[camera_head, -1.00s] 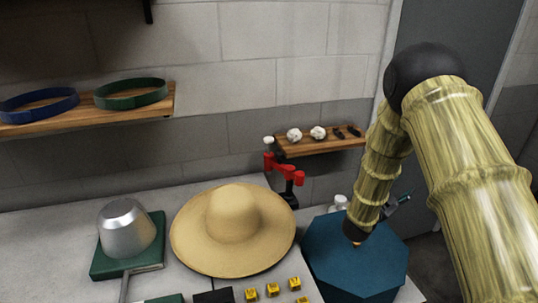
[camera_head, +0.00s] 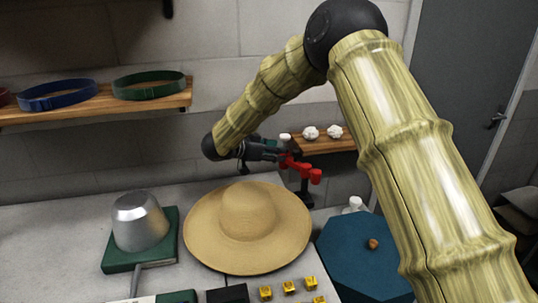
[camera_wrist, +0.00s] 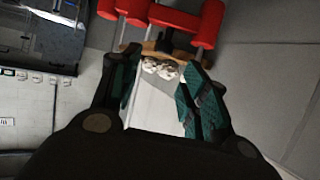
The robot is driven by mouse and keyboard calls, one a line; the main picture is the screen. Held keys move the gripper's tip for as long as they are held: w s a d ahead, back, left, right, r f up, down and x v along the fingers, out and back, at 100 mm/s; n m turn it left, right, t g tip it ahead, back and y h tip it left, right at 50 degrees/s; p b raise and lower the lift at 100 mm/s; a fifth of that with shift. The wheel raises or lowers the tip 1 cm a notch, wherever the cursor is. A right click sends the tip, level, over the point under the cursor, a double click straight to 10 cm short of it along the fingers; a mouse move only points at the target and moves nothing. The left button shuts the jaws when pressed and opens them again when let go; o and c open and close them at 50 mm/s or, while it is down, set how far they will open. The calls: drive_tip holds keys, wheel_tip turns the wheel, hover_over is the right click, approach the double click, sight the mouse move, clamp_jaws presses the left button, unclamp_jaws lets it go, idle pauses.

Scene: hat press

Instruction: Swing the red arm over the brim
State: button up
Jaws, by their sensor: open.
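The red arm (camera_head: 302,169) sits on a dark post behind the right part of the straw hat (camera_head: 248,205). It does not reach over the hat's wide brim (camera_head: 205,240). My gripper (camera_head: 277,150) is behind the hat, just left of the red arm, pointing right towards it. In the wrist view my gripper (camera_wrist: 160,88) has its two green-padded fingers apart with nothing between them. The red arm (camera_wrist: 175,18) lies across the top of that view, beyond the fingertips. I cannot tell in the head view whether a finger touches it.
A metal pot-shaped form (camera_head: 138,220) on a green base stands left of the hat. A wooden shelf (camera_head: 325,146) with white flowers is behind the red arm. Yellow blocks (camera_head: 289,286) lie in front. A blue octagonal table (camera_head: 365,262) stands to the right.

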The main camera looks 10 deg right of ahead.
sight(294, 151)
drive_tip(key=p+x, duration=0.1)
drive_tip(key=x, duration=0.2)
drive_tip(key=p+x, duration=0.1)
drive_tip(key=x, duration=0.6)
drive_tip(key=shift+w+a+f+p, duration=0.15)
drive_tip(key=shift+w+a+p, duration=0.05)
drive_tip(key=shift+w+p, duration=0.2)
clamp_jaws()
